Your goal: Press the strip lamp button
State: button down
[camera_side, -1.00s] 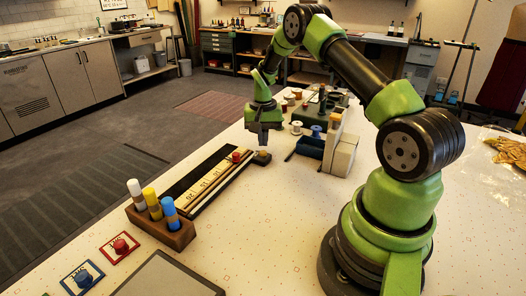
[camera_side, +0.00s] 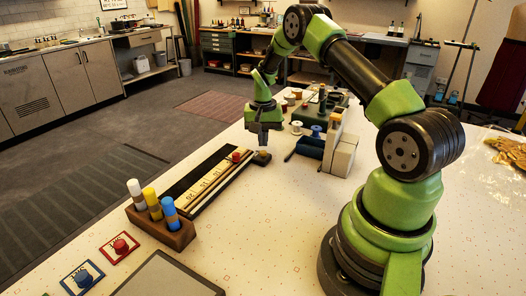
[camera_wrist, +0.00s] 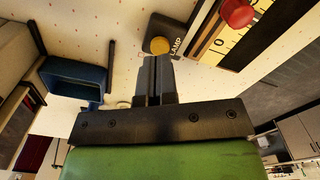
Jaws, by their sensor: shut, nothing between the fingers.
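The strip lamp button is a round yellow cap (camera_wrist: 159,45) on a dark block marked LAMP (camera_wrist: 168,30) in the wrist view. In the side view the block (camera_side: 262,158) sits on the table by the far end of the ruler board. My gripper (camera_wrist: 153,62) is shut and empty, its fingers side by side. In the wrist view its tips lie right beside the yellow cap. In the side view my gripper (camera_side: 263,144) points down just above the button. I cannot tell whether the tips touch the cap.
A numbered ruler board (camera_side: 208,177) with a red knob (camera_side: 237,156) lies left of the button. A blue bin (camera_side: 310,147) and white box (camera_side: 342,157) stand to its right. A wooden holder (camera_side: 162,228) carries three coloured tubes. Red (camera_side: 121,246) and blue buttons (camera_side: 83,278) are nearer.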

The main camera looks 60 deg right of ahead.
jog(key=shift+f, duration=1.3)
jog(key=shift+r, duration=3.8)
